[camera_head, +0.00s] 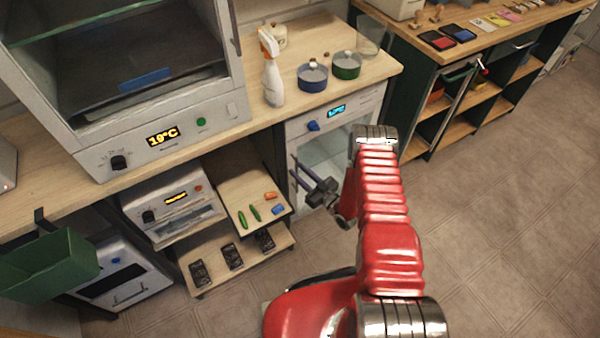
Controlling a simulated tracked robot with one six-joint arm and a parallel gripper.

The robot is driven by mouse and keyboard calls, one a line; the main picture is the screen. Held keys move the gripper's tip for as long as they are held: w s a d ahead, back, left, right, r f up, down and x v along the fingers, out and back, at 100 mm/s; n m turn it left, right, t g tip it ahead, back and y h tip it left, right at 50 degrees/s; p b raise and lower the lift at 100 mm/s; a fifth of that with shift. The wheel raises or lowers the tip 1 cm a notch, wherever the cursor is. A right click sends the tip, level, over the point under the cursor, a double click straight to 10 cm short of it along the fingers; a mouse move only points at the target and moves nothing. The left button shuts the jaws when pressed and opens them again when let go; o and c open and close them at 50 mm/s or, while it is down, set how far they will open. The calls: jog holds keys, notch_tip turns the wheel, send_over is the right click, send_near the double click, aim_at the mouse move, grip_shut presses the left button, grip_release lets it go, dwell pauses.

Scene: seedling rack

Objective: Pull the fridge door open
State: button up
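The white under-counter appliance with a blue display and a blue knob, which looks like the fridge (298,133), stands under the middle of the counter. Its door (339,147) has a pale, glassy panel, partly hidden by my red arm. I cannot tell whether the door is shut or slightly ajar. My gripper (292,167) is low in front of the door's left side, with two thin dark purple fingers apart and pointing left. I see nothing clearly held between them. The door handle is not clearly visible, and I cannot tell whether the fingers touch the door.
A wheeled shelf cart (271,213) with small tools stands just left of the fridge. Pots (312,78) and a spray bottle (271,72) sit on the counter above. A green bin (50,264) is at the lower left. The tiled floor at right is free.

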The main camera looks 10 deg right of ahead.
grip_shut()
dwell(0.3)
dwell(0.5)
